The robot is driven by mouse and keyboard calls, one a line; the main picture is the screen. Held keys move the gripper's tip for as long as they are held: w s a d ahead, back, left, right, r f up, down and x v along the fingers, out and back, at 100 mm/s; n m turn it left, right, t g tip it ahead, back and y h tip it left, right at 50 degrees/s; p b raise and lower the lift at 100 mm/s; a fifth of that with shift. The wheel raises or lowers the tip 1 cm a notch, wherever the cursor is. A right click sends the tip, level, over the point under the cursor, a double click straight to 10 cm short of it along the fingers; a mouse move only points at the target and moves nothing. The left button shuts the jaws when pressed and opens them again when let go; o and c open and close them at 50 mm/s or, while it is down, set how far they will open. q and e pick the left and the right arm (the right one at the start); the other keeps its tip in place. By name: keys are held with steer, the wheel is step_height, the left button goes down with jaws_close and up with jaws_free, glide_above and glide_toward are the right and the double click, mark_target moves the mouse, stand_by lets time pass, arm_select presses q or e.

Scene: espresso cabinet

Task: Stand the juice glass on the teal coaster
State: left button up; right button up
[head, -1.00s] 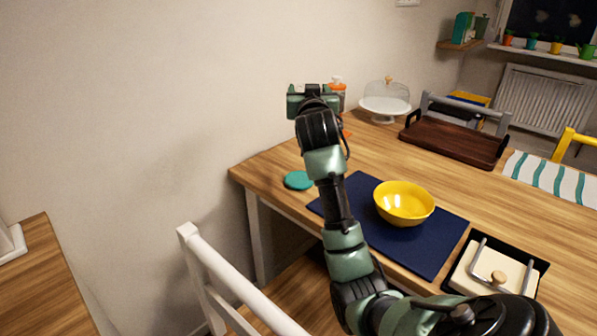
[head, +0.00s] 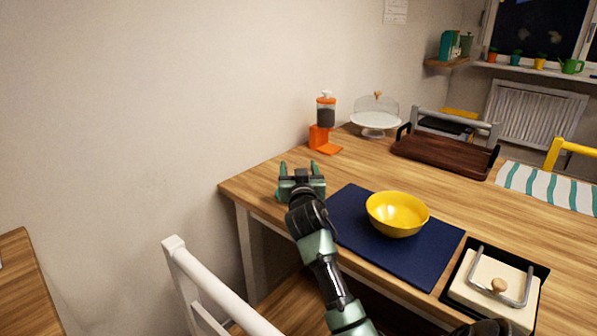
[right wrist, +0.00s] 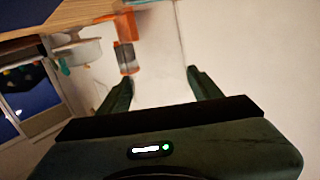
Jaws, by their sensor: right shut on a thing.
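My right gripper (head: 301,168) is low over the table's near left corner, its two fingers apart. In the right wrist view (right wrist: 159,76) faint see-through edges between the fingers look like the clear juice glass (right wrist: 157,55), and the jaws are shut on it. In the head view the glass can hardly be made out. The teal coaster is hidden behind my right gripper and wrist, so I cannot tell whether the glass is over it or touching it. My left gripper is out of view.
A navy mat (head: 352,205) with a yellow bowl (head: 397,213) lies right of my gripper. An orange grinder (head: 325,125), a domed cake stand (head: 375,120) and a dark tray (head: 443,155) stand farther back. A white chair (head: 205,290) stands in front.

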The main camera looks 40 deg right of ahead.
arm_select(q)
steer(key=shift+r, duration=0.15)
arm_select(e)
steer(key=o, duration=1.6)
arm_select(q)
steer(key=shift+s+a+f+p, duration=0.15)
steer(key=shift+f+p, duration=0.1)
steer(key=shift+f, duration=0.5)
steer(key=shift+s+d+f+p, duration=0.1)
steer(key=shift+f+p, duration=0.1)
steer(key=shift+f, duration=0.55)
arm_select(e)
steer(key=shift+v, duration=6.05)
